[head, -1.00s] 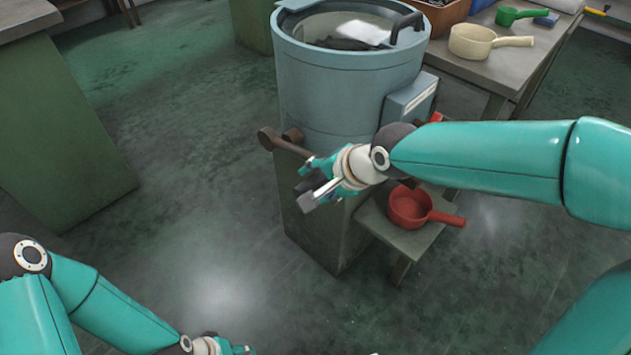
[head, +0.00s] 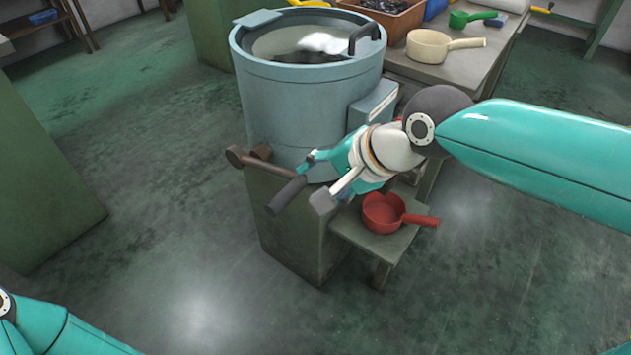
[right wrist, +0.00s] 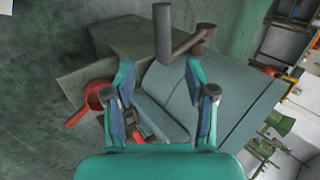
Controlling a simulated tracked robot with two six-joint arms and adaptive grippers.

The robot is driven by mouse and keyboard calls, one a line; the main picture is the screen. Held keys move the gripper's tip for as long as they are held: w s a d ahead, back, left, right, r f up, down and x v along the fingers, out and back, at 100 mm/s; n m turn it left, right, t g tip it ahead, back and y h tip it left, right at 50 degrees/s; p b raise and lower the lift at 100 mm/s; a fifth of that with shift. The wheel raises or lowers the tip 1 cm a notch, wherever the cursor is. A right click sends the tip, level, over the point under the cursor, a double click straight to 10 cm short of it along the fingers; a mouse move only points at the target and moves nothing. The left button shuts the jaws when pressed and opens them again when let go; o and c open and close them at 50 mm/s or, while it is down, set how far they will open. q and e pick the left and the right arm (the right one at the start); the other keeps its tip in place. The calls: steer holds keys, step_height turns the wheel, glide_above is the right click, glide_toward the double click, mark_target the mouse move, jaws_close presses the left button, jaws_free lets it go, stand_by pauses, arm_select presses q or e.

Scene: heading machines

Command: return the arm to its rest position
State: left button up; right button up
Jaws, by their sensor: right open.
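My right gripper (head: 314,178) is open and empty in front of the blue-grey drum machine (head: 300,110). A brown crank lever (head: 270,163) with a dark grip (head: 286,196) sticks out of the machine, just left of the fingers in the head view. In the right wrist view the two fingers of my right gripper (right wrist: 158,76) are spread wide. The crank grip (right wrist: 163,35) lies beyond and roughly between their tips, with no finger closed on it. My left arm shows only at the lower left of the head view; its gripper is out of frame.
A red pan (head: 383,212) stands on a low shelf (head: 365,240) below my right forearm. A bench (head: 455,65) at the back right holds a cream pan (head: 428,46) and a green scoop (head: 470,18). A green cabinet (head: 45,190) stands left. The floor between is clear.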

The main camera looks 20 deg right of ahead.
stand_by(0.4)
step_height(320, 180, down, 21)
steer(key=s+m+g, duration=0.1)
steer(key=s+g, duration=0.1)
steer(key=g, duration=0.4)
steer(key=s+a+f+n+g, duration=0.1)
steer(key=s+a+f+n, duration=0.15)
steer(key=s+f, duration=0.65)
steer(key=s+a+f+n+g, duration=0.15)
steer(key=s+f+n, duration=0.3)
steer(key=f, duration=0.85)
steer(key=w+r+n+t+p, duration=0.2)
steer(key=w+r+n+p, duration=0.1)
steer(key=r+p, duration=2.4)
steer(key=shift+d+n+t, duration=0.25)
steer(key=shift+n+t, duration=0.05)
steer(key=shift+t, duration=0.05)
